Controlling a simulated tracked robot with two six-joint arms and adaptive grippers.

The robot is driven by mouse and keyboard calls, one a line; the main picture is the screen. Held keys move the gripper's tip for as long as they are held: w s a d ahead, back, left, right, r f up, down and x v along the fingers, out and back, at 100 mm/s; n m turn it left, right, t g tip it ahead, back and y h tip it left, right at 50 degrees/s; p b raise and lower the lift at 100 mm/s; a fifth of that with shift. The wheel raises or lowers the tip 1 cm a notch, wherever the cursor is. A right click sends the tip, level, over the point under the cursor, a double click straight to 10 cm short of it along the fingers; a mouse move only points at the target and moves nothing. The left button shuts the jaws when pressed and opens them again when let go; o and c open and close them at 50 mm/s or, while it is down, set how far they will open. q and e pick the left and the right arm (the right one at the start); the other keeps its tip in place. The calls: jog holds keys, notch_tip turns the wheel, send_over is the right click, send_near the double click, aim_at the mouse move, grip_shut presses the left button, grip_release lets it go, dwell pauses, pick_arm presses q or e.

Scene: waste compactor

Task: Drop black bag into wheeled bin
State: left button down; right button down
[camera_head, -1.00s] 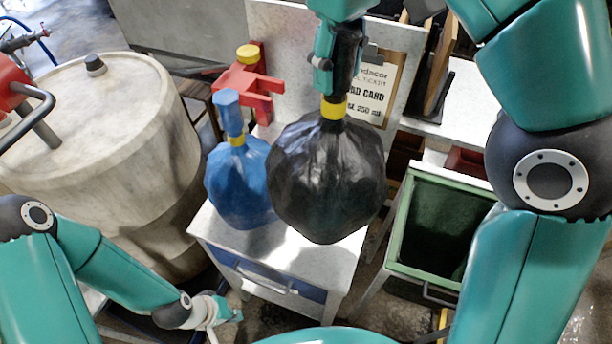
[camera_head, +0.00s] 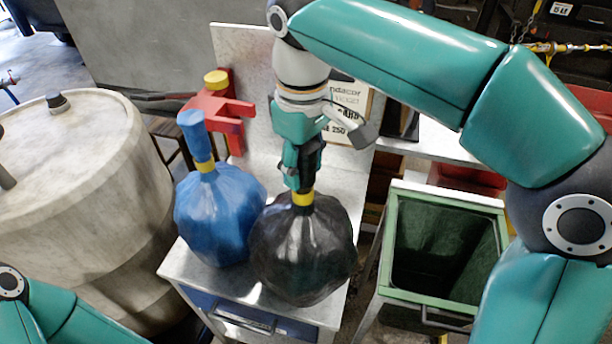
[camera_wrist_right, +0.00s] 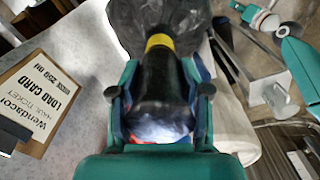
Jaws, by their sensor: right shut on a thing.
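The black bag (camera_head: 302,250) has a yellow band at its neck and hangs below my right gripper (camera_head: 302,185). The gripper is shut on its neck, which also shows between the fingers in the right wrist view (camera_wrist_right: 160,80). The bag is over the front of the metal table, close beside the blue bag; I cannot tell whether its bottom touches the table. The wheeled bin (camera_head: 394,255), green-rimmed with an open top, stands to the right of the table, apart from the bag. My left gripper (camera_wrist_right: 242,10) shows small at the wrist view's top edge, its fingers unclear.
A blue bag (camera_head: 219,215) stands on the metal table (camera_head: 190,262). Behind it are a red part with a yellow cap (camera_head: 220,105) and a load card (camera_head: 350,100). A large pale tank (camera_head: 70,190) fills the left. The space above the bin's mouth is free.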

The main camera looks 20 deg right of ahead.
notch_tip(320, 180, down, 2)
jog(key=shift+f, duration=0.2)
jog(key=c, duration=0.9)
grip_release()
jog(key=shift+f, duration=0.1)
jog(key=shift+c, duration=0.2)
jog(key=o, duration=0.4)
